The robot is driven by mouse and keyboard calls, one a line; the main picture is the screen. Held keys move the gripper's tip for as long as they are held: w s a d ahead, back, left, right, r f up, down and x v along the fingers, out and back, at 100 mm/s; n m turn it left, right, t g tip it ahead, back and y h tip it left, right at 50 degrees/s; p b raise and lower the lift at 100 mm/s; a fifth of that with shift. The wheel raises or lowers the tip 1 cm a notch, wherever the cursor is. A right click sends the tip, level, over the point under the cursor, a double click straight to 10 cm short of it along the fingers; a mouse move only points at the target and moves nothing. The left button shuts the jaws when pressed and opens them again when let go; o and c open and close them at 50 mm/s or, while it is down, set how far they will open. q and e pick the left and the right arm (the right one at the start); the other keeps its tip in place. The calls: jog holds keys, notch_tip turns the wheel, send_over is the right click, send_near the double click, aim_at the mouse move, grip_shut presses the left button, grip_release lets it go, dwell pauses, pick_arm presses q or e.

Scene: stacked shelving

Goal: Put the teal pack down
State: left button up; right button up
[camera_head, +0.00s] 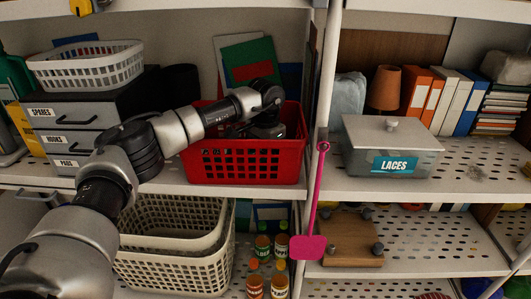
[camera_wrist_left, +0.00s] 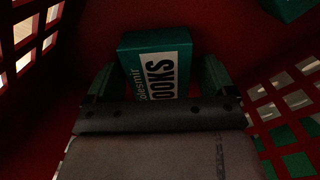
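My left gripper (camera_head: 262,131) reaches down into the red basket (camera_head: 245,165) on the middle shelf, and the basket's front wall partly hides it. In the left wrist view, the teal pack (camera_wrist_left: 156,62) with a white label reading "HOOKS" lies between the two fingers of the left gripper (camera_wrist_left: 158,78). The fingers stand on either side of the pack with narrow dark gaps, so the gripper looks open around it. The pack appears to be down inside the basket, with its lower end hidden by the gripper body. My right gripper is not in view.
Another teal item (camera_wrist_left: 290,8) shows at the basket's upper right. A lidded LACES box (camera_head: 391,149) stands to the right past the shelf post. A pink fly swatter (camera_head: 309,243) hangs by the post. Drawers (camera_head: 75,115) and a white basket (camera_head: 88,68) stand left.

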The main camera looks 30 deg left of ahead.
pick_arm(q)
jog(key=shift+r, duration=0.1)
jog(key=shift+r, duration=0.2)
notch_tip(320, 180, up, 3)
jog(key=shift+f+b, duration=0.2)
jog(key=shift+b, duration=0.25)
notch_tip(320, 180, up, 9)
jog(key=p, duration=0.7)
